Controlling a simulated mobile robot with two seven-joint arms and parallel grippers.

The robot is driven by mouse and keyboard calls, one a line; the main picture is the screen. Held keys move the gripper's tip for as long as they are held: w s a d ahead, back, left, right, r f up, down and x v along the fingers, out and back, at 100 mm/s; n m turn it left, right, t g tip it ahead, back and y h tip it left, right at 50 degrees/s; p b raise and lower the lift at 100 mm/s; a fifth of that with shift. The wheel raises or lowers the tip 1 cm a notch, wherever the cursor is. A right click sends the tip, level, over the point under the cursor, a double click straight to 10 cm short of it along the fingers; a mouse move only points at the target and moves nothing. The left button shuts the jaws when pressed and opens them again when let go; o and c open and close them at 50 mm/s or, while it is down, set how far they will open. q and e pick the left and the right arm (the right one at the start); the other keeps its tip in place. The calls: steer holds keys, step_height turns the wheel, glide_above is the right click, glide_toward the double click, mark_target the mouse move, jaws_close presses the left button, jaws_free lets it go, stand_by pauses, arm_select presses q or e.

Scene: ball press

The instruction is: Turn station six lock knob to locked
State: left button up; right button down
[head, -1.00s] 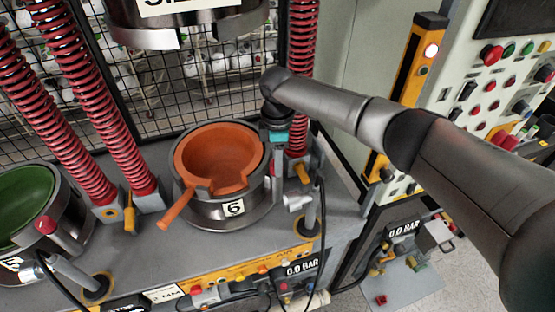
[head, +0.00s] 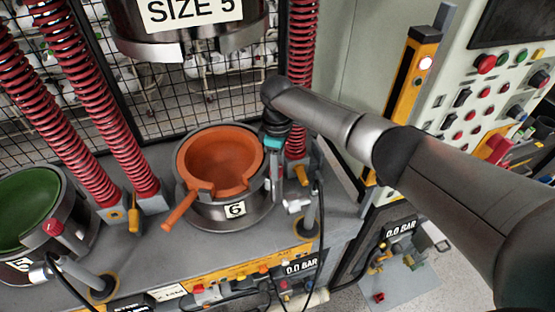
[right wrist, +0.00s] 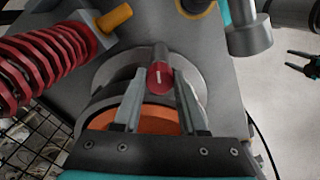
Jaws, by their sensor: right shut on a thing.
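Station six is a grey metal pot marked 6 (head: 235,209) with an orange cup (head: 220,155) in it, whose orange handle sticks out at the front left. The station six lock knob (right wrist: 160,78) is red with a pale line mark, seen end-on in the right wrist view. My right gripper (right wrist: 158,76) is shut on the knob, one finger at each side. In the head view my right gripper (head: 276,170) points down at the pot's right side, and the knob is mostly hidden there.
A green-lined pot (head: 28,213) with its own red knob (head: 52,228) stands at the left. Red springs (head: 108,140) rise behind, and a press head marked SIZE 5 (head: 192,15) hangs above. A button panel (head: 490,90) stands at the right.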

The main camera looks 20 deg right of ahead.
steer(key=m, duration=0.6)
steer(key=shift+a+m, duration=0.1)
steer(key=shift+m, duration=0.2)
steer(key=m, duration=0.5)
steer(key=shift+m, duration=0.3)
steer(key=shift+c, duration=2.3)
jaws_free()
steer(key=shift+s+a, duration=0.1)
steer(key=shift+a, duration=0.05)
